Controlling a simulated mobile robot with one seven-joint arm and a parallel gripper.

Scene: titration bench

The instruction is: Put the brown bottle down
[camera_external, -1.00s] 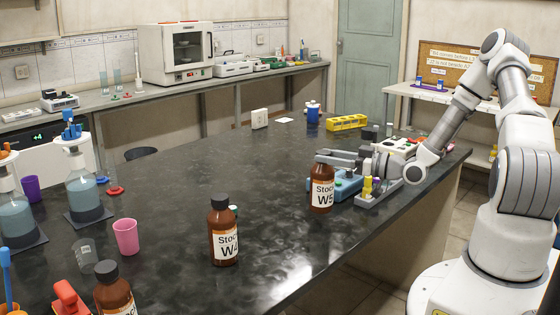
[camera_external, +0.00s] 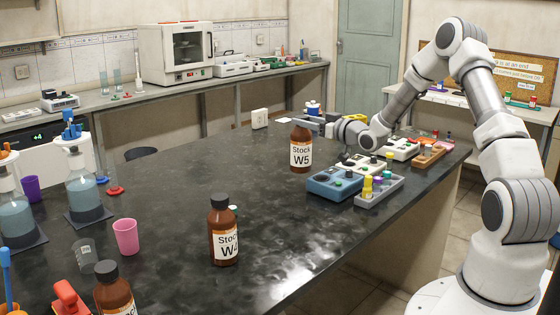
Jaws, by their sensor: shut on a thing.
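The brown bottle labelled Stock W5 (camera_external: 301,157) is upright near the far right part of the dark bench. My gripper (camera_external: 309,124) is shut on it near its neck, reaching in from the right. I cannot tell whether its base touches the bench top or hangs just above it. A second brown bottle, with a partly visible Stock label (camera_external: 223,232), stands nearer the middle front. A third brown bottle (camera_external: 114,292) is cut off by the bottom edge.
A blue block with knobs (camera_external: 333,186) and a grey rack of small vials (camera_external: 378,189) lie right of the held bottle. A blue-and-white jar (camera_external: 313,108) is behind it. A pink cup (camera_external: 126,237) stands at left. The bench middle (camera_external: 200,160) is clear.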

